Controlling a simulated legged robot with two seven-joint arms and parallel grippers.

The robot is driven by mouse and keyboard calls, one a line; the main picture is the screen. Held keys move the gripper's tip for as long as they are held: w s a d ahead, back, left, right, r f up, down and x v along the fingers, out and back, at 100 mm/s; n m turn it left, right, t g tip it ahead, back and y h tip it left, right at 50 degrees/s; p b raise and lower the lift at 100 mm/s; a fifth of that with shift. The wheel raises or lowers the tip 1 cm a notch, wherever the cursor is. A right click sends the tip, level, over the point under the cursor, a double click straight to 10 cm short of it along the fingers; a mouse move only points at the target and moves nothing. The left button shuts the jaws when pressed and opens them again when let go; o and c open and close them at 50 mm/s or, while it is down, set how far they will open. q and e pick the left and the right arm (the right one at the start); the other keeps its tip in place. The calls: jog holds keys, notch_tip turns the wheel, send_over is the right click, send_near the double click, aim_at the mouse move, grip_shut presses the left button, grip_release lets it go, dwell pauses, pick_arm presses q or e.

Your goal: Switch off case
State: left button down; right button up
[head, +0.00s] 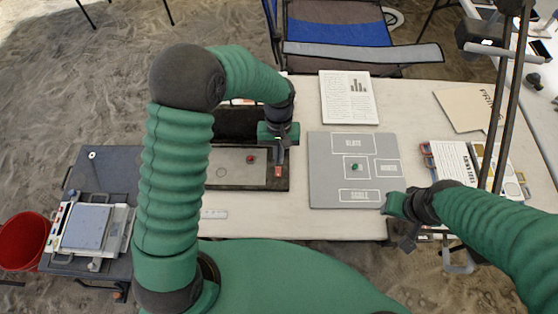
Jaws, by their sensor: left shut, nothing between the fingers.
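The case (236,123) is a dark open box with a grey panel (228,170) on the table, left of centre in the head view, partly hidden by my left arm. A red round button (250,159) sits on the panel. A small red switch (278,171) is at the panel's right end. My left gripper (280,154) is shut and empty, pointing down just above the red switch; I cannot tell if it touches. My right gripper (394,206) is near the table's front edge, by the grey board's lower right corner; its fingers are unclear.
A grey sorting board (325,170) with outlined fields holds a small green piece (355,167). A printed sheet (348,97) lies behind it. A blue chair (338,30) stands behind the table. A side stand holds a scale (86,227) beside a red bucket (25,241).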

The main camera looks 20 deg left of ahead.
pick_arm(q)
jog(key=r, duration=0.3)
jog(key=shift+s+a+r, duration=0.15)
jog(key=shift+s+r, duration=0.1)
jog(key=shift+r, duration=0.1)
jog(key=s+a+r+m+t, duration=0.3)
jog(key=s+a, duration=0.3)
jog(key=s, duration=0.3)
jog(key=shift+s+a+r+t, duration=0.2)
jog(key=shift+s+r+t, duration=0.15)
jog(key=shift+r+t, duration=0.4)
jog(key=shift+s, duration=0.1)
